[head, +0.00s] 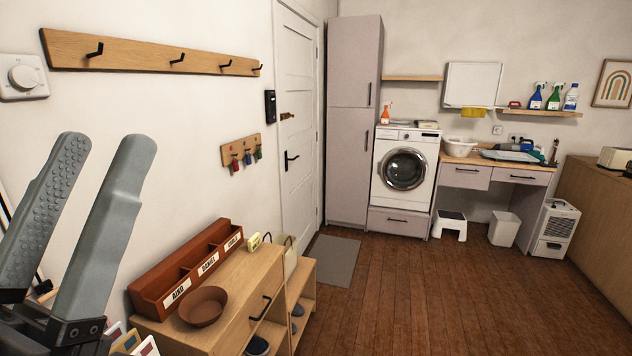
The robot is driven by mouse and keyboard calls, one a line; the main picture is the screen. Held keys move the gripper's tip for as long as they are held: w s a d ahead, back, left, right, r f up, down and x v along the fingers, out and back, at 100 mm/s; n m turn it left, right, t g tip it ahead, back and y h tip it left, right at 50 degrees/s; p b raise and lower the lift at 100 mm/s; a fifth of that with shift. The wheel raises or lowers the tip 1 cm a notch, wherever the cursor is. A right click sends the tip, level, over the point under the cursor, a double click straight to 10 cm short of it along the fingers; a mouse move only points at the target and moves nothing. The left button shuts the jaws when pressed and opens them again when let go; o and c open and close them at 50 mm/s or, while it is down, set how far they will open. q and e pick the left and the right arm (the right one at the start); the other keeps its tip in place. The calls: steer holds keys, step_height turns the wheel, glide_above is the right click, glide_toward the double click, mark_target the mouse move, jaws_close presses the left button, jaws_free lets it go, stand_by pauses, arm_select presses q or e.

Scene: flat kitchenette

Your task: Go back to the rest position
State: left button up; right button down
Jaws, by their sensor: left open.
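My left gripper (100,192) stands at the left edge of the head view. Its two grey fingers point up and are apart, with nothing between them. It is near the camera, in front of the left wall and to the left of the wooden shoe cabinet (228,312). My right gripper is not in view.
On the cabinet are a brown bowl (204,306) and a reddish sorter box (144,297). A hook rail (140,54) and key rack (228,152) hang on the left wall. A washing machine (420,190) stands at the back. The wooden floor (450,300) is clear in the middle.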

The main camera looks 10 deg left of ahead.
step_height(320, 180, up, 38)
steer(key=p, duration=3.8)
